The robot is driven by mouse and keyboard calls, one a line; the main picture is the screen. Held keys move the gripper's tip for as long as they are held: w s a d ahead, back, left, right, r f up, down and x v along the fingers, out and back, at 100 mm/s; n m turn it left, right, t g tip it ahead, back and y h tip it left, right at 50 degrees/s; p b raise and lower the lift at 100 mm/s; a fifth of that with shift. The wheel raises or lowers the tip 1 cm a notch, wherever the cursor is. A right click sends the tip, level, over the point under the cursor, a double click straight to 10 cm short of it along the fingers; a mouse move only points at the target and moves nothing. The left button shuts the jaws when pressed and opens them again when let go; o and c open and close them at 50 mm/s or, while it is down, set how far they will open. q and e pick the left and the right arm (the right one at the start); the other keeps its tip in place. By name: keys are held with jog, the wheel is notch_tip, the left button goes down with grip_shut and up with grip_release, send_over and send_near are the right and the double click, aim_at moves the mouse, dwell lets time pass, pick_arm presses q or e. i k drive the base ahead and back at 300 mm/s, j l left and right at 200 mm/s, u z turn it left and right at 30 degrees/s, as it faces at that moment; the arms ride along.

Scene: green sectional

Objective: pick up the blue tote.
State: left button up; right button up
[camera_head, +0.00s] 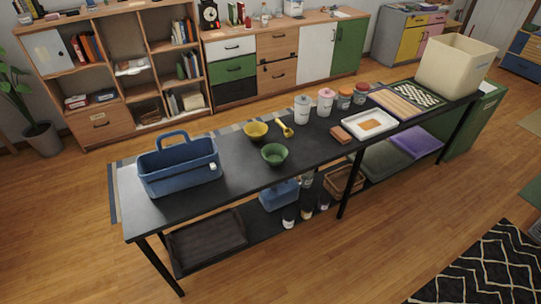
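A blue tote (180,167) with a raised loop handle stands upright near the left end of the long black table (225,200). A small white tag shows on its right end. Another blue container (279,195), partly hidden by the tabletop edge, sits on the shelf below. Neither of my grippers shows in the head view, and nothing touches the tote.
Right of the tote are a yellow bowl (256,132), a green bowl (274,155), several jars, a white tray (369,125) and a cream bin (456,66). The tabletop in front of the tote is clear. Shelves (112,58) stand behind; open wooden floor lies in front.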

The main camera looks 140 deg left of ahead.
aim_at(161, 171)
jog(key=u, duration=5.4)
